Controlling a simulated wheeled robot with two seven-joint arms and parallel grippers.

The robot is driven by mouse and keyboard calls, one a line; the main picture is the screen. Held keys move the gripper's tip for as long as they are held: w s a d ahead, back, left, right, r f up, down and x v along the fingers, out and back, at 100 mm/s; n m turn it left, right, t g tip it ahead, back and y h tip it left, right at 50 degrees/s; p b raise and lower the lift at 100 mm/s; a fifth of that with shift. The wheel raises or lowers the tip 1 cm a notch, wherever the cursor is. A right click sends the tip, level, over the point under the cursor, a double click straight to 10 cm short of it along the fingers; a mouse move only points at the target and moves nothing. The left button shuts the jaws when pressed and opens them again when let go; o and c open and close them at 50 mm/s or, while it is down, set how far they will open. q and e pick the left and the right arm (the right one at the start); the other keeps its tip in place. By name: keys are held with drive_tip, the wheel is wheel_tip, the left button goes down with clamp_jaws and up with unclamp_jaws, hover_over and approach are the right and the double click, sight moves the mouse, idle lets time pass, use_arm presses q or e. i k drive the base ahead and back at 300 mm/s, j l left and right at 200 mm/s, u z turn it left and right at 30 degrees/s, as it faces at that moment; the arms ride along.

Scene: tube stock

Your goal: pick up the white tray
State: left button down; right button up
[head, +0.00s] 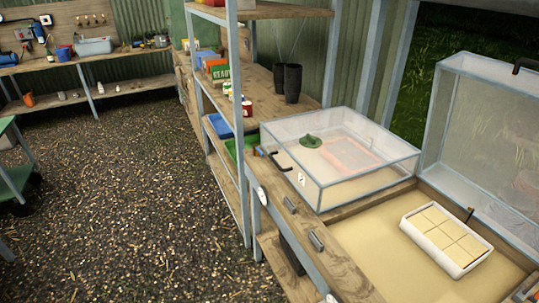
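The white tray (428,247) lies in the sand-coloured bed of an open frame (365,240) at the lower right of the head view. It is rectangular, has a white rim, and holds several pale tan square blocks. Neither of my grippers is in view. Nothing is seen touching the tray.
A clear-lidded box (335,165) with a green item inside stands left of the tray. A raised clear lid (490,150) with a dark handle stands behind it. A metal-framed shelf (240,110) rises to the left. The gravel floor (130,180) is open.

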sight(456, 248)
drive_tip(key=z, duration=1.55)
